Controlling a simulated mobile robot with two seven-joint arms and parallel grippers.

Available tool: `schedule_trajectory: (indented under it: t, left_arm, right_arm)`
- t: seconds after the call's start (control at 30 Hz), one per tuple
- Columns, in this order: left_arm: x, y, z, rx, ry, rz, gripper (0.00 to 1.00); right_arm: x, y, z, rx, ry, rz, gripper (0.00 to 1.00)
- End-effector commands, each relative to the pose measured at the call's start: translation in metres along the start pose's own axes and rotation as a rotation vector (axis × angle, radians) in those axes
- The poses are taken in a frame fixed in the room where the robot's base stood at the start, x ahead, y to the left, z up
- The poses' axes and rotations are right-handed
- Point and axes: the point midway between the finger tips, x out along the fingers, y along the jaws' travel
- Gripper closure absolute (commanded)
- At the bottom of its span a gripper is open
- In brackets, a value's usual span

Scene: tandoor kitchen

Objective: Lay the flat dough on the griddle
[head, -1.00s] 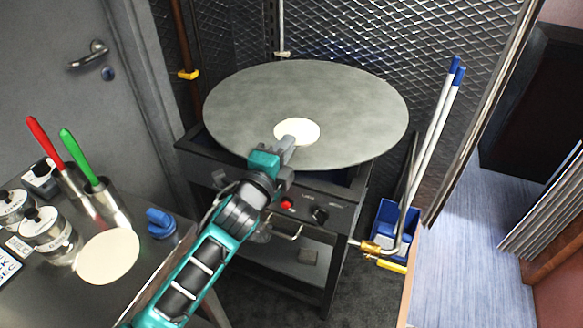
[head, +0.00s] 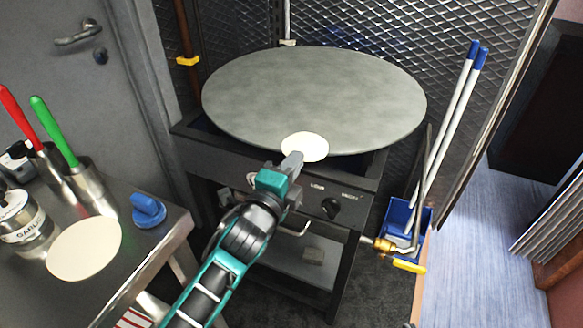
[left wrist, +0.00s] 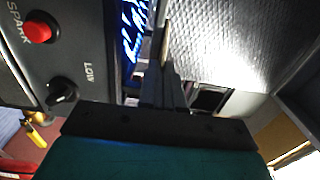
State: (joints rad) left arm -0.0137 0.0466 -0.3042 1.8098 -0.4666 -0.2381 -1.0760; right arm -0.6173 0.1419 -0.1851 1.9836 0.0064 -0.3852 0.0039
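The griddle (head: 310,95) is a large round grey plate on a dark stand, with nothing lying on its middle. My left gripper (head: 292,160) is at the griddle's front edge, shut on a pale flat round of dough (head: 306,146). The dough overlaps the front rim of the griddle in the head view; I cannot tell whether it touches the plate. In the left wrist view the fingers (left wrist: 165,88) are close together, with a thin tan edge of the dough (left wrist: 165,46) at their tips. My right gripper is not in view.
A second dough round (head: 84,249) lies on the steel table (head: 140,268) at left, near a blue knob-like object (head: 148,210), spice jars and red- and green-handled tools. The stand has a black knob (head: 330,207). A blue bin (head: 408,222) with white poles stands at right.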

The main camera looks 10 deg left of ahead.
Motion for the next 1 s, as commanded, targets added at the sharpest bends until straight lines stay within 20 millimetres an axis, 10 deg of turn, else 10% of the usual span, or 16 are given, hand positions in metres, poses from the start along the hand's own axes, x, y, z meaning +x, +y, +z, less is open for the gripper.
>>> schedule_trajectory:
  t: [0.27,0.53,1.0]
  left_arm:
    - [0.000,0.003,0.000,-0.001,0.000,0.000,1.00]
    - [0.000,0.002,0.000,-0.001,0.000,0.000,0.70]
    - [-0.018,-0.001,0.000,-0.001,0.000,0.002,0.70]
  right_arm:
    - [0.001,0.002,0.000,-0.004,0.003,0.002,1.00]
    - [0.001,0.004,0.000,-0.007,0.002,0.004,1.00]
    - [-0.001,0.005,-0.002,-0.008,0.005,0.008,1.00]
